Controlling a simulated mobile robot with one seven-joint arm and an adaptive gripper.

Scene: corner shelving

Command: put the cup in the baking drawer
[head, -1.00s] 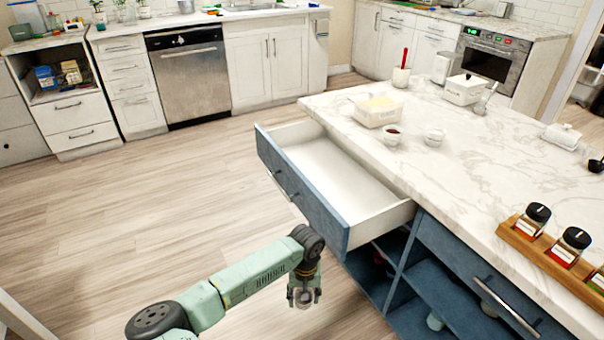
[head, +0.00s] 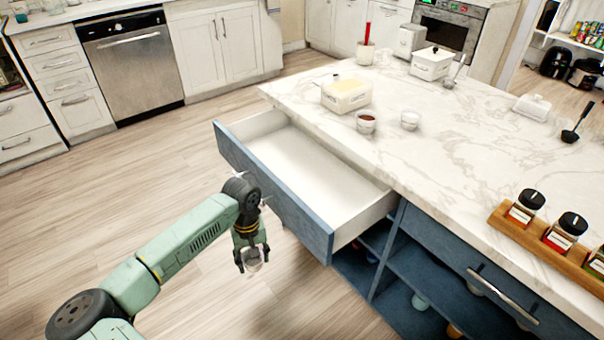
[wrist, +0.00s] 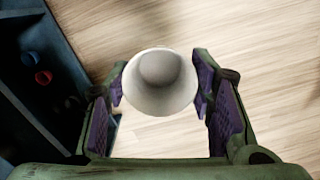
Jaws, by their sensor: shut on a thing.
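My gripper (head: 252,258) is shut on a small whitish cup (head: 253,263), held in the air over the wood floor, in front of and below the open drawer. In the wrist view the cup (wrist: 160,82) sits between the two purple-padded fingers of my gripper (wrist: 160,88), its round shape facing the camera. The baking drawer (head: 278,192) is a blue-fronted drawer with a white inside, pulled out from the island. It looks empty. The gripper is to the left of the drawer's near corner in the head view, outside it.
The floor at left is clear.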

